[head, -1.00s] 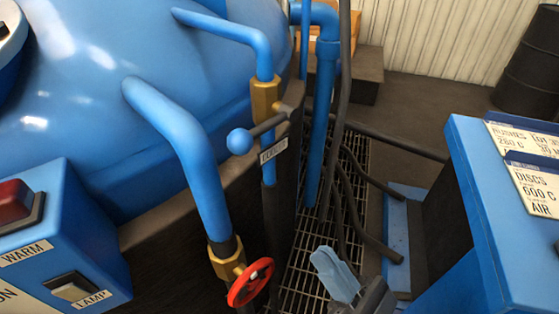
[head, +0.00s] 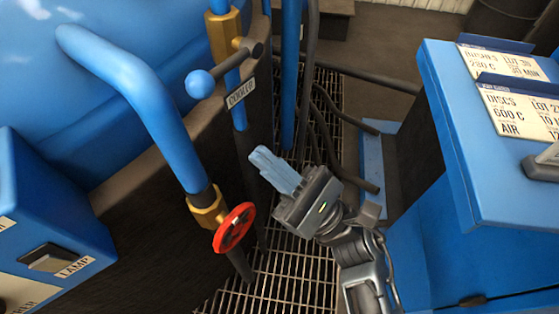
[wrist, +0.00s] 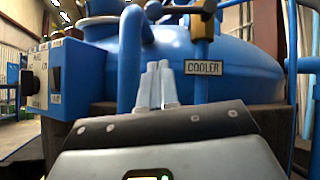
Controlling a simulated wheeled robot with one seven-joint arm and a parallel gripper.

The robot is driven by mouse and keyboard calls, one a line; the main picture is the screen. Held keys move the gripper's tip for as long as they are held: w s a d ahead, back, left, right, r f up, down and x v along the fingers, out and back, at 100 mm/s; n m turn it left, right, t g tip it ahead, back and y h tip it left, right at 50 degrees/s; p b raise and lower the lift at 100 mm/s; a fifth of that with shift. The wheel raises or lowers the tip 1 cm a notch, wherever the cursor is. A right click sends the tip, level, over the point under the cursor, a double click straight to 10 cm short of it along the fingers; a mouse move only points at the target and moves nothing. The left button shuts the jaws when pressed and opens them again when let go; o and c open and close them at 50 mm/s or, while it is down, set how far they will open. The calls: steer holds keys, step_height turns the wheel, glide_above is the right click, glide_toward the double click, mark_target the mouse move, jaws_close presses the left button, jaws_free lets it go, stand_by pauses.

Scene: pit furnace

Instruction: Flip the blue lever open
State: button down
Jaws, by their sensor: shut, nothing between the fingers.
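The blue lever is a dark rod with a blue ball knob (head: 200,84), reaching out to the left and down from a brass valve (head: 225,40) on a vertical blue pipe. A label plate reading COOLER (wrist: 204,67) is below the valve, in the wrist view. The ball also shows at the top of the wrist view (wrist: 153,10). My gripper (head: 262,158) has its light-blue fingers together and empty. It is below and to the right of the knob in the head view, apart from it. In the wrist view the fingers (wrist: 157,85) point toward the pipes.
A red handwheel (head: 235,228) is on a lower brass valve left of my gripper. A blue switch box (head: 50,225) stands at the left and a blue cabinet with signs (head: 470,150) at the right. Dark hoses (head: 345,120) run over the floor grating (head: 275,285).

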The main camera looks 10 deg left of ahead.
mark_target(227, 65)
steer(key=a+r+p, duration=0.3)
steer(key=a+r, duration=0.2)
steer(key=r, duration=0.2)
steer(key=shift+w+r, duration=0.25)
steer(key=shift+w, duration=0.1)
steer(key=shift+s+r+m, duration=0.1)
steer(key=shift+m, duration=0.3)
